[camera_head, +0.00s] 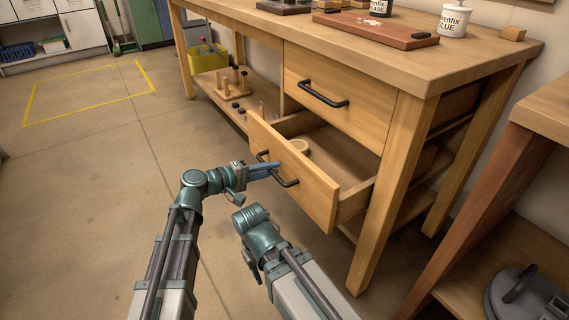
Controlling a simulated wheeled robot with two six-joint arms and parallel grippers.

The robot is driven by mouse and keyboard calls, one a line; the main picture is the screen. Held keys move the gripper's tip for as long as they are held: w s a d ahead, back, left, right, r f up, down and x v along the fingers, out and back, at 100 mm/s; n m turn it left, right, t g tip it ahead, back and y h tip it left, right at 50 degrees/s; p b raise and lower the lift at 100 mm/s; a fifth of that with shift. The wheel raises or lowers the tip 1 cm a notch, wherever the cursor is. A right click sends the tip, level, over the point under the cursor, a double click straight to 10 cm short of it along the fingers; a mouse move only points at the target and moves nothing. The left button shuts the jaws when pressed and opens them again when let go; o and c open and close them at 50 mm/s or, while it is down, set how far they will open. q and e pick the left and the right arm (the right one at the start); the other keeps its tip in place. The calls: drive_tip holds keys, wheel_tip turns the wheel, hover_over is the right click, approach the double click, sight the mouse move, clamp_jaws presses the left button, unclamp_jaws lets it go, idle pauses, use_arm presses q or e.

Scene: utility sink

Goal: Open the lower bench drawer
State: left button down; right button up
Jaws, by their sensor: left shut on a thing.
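The lower bench drawer (312,183) is pulled partly out of the wooden workbench (399,152), with its inside showing. My left gripper (268,170) reaches in from the left and is shut on this handle. The upper drawer (335,98) above it is shut. My right arm (262,243) is low in front of the drawer; its fingers cannot be made out.
A bench leg (385,200) stands right of the open drawer. A second wooden bench (480,205) is at the right. A low shelf (226,104) holds pegs and a yellow crate (208,58). Concrete floor (90,190) is clear at the left.

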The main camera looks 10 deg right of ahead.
use_arm(q)
drive_tip(key=f+v, duration=0.2)
drive_tip(key=v, duration=0.9)
drive_tip(key=shift+a+f, duration=0.15)
drive_tip(key=shift+a, duration=0.25)
drive_tip(key=shift+s, duration=0.15)
drive_tip(key=c, duration=0.8)
unclamp_jaws()
drive_tip(key=shift+c, duration=0.2)
drive_tip(key=shift+a, duration=0.1)
drive_tip(key=p+v, duration=0.2)
drive_tip(key=v, duration=1.1)
drive_tip(key=shift+a+p, duration=0.3)
drive_tip(key=shift+p, duration=0.1)
drive_tip(key=shift+s, duration=0.1)
